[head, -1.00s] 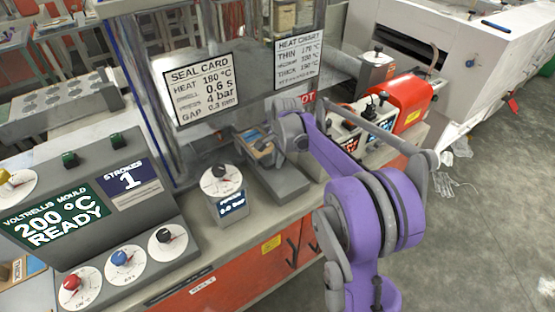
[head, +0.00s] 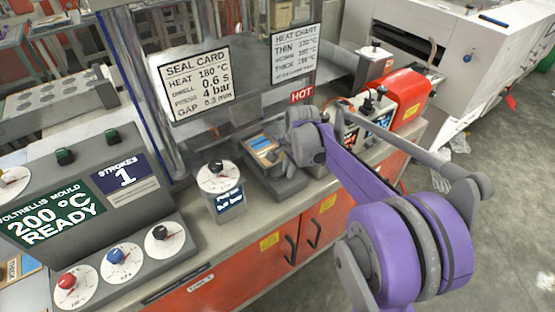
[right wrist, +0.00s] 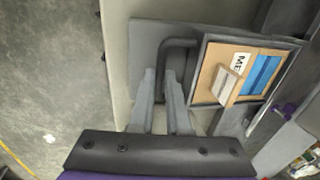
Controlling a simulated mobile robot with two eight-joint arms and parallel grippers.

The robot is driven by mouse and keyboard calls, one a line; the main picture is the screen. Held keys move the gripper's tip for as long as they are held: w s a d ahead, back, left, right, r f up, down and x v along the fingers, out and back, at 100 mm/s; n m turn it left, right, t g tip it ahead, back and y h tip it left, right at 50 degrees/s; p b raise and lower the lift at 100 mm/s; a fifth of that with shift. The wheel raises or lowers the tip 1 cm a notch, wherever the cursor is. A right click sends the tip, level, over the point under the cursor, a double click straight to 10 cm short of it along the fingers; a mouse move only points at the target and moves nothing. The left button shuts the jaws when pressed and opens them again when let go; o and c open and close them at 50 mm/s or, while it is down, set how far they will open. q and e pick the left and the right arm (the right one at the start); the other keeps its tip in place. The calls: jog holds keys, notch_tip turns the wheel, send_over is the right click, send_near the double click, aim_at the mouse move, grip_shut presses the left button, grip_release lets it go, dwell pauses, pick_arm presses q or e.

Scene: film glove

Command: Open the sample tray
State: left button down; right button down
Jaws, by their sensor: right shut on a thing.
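The sample tray (head: 250,158) is a shallow grey tray on a grey slide base under the press, between the pressure dial and the red unit. It holds a brown card with a blue strip and a pale piece. In the right wrist view the tray (right wrist: 284,41) lies at the right, with its dark loop handle (right wrist: 168,43) on its left side. My right gripper (right wrist: 162,80) is shut on the handle. In the head view the right gripper (head: 288,158) is at the tray's right side, partly hidden by its own wrist. My left gripper is not in view.
A pressure dial box (head: 228,196) stands left of the tray. A console (head: 75,220) with knobs is at the left. A red unit (head: 402,98) stands to the right. The orange cabinet (head: 268,245) has handles below the bench edge. Grey floor is open at the right.

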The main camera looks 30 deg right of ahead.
jog(key=s, duration=0.7)
jog(key=shift+s+d, duration=0.1)
jog(key=shift+d, duration=0.2)
jog(key=c, duration=0.9)
grip_release()
jog(key=r, duration=0.3)
jog(key=s+r, duration=0.1)
jog(key=r, duration=0.3)
jog(key=s+r, duration=0.1)
jog(key=r, duration=0.2)
jog(key=shift+r, duration=0.35)
